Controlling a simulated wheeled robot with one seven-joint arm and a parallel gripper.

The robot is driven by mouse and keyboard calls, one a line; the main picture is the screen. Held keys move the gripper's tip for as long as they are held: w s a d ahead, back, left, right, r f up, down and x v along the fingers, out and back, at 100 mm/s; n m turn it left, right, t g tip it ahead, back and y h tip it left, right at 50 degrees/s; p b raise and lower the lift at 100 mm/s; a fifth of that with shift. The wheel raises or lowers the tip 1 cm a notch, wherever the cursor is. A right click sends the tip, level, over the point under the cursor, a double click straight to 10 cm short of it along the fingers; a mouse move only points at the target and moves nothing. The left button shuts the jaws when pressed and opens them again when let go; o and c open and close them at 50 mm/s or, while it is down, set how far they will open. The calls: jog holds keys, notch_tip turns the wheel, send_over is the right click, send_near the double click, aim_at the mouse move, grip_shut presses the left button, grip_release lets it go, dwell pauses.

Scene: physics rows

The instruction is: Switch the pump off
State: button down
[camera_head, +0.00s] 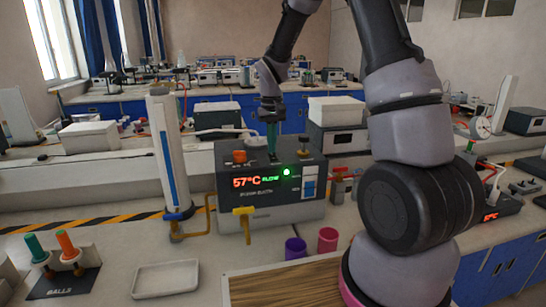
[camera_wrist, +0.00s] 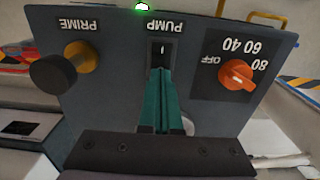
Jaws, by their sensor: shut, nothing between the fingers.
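The pump unit (camera_head: 268,209) is a grey box on the bench with a red 57°C display and a lit green lamp (camera_head: 286,171) beside the green word FLOW. In the wrist view, its top panel shows upside down, with a small black switch (camera_wrist: 162,49) under the PUMP label. Which way the switch is set is too small to tell. My gripper (camera_head: 272,157) points down over the top panel. Its teal fingers (camera_wrist: 160,76) are shut and empty, with the tips right by the PUMP switch; I cannot tell whether they touch.
An orange dial (camera_wrist: 238,75) marked OFF, 40, 60 and 80 and a black PRIME knob (camera_wrist: 53,77) flank the switch. A yellow tap (camera_head: 244,212), a purple cup (camera_head: 295,248), a pink cup (camera_head: 328,240) and a white tray (camera_head: 166,279) are in front.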

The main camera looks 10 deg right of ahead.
jog(key=shift+f, duration=0.25)
jog(key=shift+r, duration=3.55)
jog(key=shift+r, duration=0.1)
jog(key=s+d+r+m+t+y, duration=0.1)
jog(key=s+d+r+m+t, duration=0.2)
jog(key=s+r, duration=0.9)
jog(key=s+d+r+t, duration=0.1)
jog(key=s+r+t, duration=0.1)
jog(key=s, duration=0.4)
jog(key=s+d+r+m+t+y, duration=0.1)
jog(key=s+r+t, duration=0.1)
jog(key=s, duration=0.5)
jog(key=shift+d+r, duration=0.4)
jog(key=shift+r, duration=0.1)
